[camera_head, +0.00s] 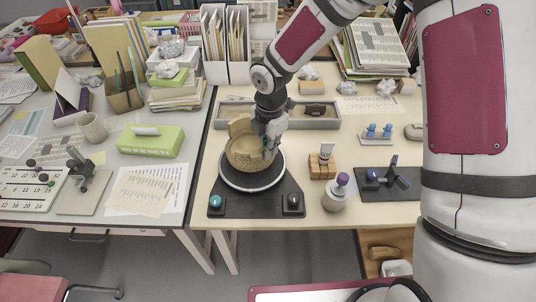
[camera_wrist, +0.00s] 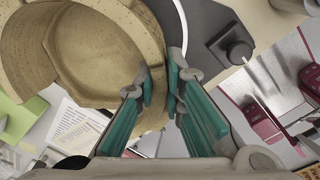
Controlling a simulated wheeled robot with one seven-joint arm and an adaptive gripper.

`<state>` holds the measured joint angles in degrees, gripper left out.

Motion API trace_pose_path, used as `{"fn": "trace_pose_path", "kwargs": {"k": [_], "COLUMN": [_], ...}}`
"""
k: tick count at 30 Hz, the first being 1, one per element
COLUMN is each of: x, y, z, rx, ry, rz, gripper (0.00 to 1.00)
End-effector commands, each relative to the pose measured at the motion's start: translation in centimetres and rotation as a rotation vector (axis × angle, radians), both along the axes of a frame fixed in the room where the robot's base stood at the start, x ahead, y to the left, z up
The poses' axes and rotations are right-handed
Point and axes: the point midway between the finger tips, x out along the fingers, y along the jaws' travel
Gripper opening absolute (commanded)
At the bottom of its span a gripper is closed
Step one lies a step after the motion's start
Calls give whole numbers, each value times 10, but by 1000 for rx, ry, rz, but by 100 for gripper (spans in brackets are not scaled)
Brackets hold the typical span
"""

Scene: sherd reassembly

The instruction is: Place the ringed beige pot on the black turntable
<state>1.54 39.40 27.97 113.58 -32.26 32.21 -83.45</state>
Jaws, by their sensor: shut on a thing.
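The beige pot (camera_head: 246,154) is over the disc of the black turntable (camera_head: 256,204) in the head view. Its rim is uneven, with a taller piece at the back left. I cannot tell whether its base touches the disc. My gripper (camera_head: 270,143) is at the pot's right side, shut on its wall. In the wrist view, the teal fingers of my gripper (camera_wrist: 160,88) close at the edge of the pot (camera_wrist: 95,50), which fills the upper left. The turntable's dark base and knob (camera_wrist: 237,52) show at the right there. The pot's underside is hidden.
A grey tray (camera_head: 330,124) lies behind the turntable. A wooden block with a tube (camera_head: 322,167), a purple-topped jar (camera_head: 338,196) and a dark stand (camera_head: 391,181) are to its right. A green box (camera_head: 150,146) sits on the left table. Bare tabletop shows around the turntable.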

Motion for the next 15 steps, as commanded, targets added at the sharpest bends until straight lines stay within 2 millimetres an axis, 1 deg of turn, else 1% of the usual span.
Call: {"fn": "trace_pose_path", "kwargs": {"k": [4,12,15], "x": [2,1,2], "y": [1,1,0], "z": [-4,-32,-34], "rx": [1,1,1], "ry": [-1,-1,-3], "rz": [1,1,0], "gripper": [0,0,0]}}
